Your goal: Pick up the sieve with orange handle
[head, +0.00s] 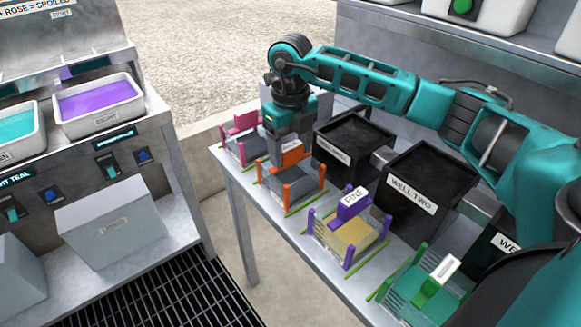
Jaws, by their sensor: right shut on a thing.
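The sieve with orange handle (292,158) sits on the metal bench in a row of similar sieves, between the pink-handled one and the purple-handled one. It has orange corner posts and a grey panel, and a white label on its handle. My right gripper (284,150) points down from above and is shut at the orange handle. The gripper and wrist hide part of the handle's back side, and the fingertips are hard to make out. The sieve appears to be still at bench level. My left gripper is not in view.
A pink-handled sieve (242,123) stands close behind, a purple-handled one (352,207) in front, and a green-handled one (428,290) nearest. Black bins (352,140) line the right side, one marked WELL TWO (412,196). A floor gap separates the left counter with trays (98,104).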

